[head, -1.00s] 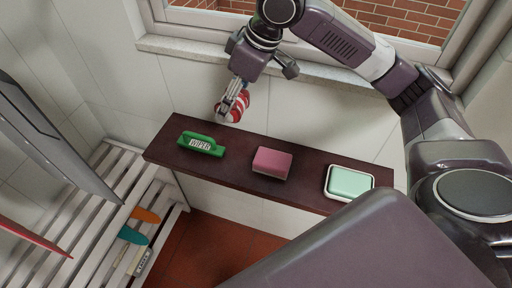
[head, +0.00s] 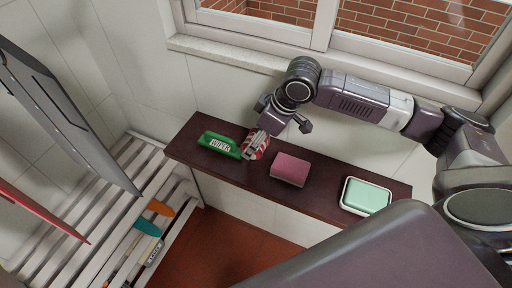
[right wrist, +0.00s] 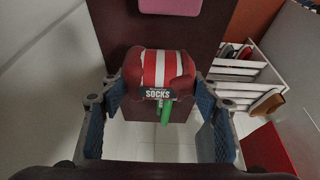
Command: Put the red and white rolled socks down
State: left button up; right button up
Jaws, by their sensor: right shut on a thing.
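My right gripper (head: 258,142) is shut on the red and white rolled socks (head: 256,151), over the dark brown shelf (head: 325,200). The right wrist view shows the striped socks (right wrist: 160,68) with a dark "SOCKS" label, between the blue-padded fingers of the right gripper (right wrist: 160,95). I cannot tell whether the socks touch the shelf. My left gripper is not in view.
A white slatted rack (head: 75,225) holds several tools at the left. The window wall stands behind the shelf.

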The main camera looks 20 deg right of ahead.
jog(key=shift+f, duration=1.95)
jog(key=o, duration=1.3)
jog(key=shift+f, duration=0.1)
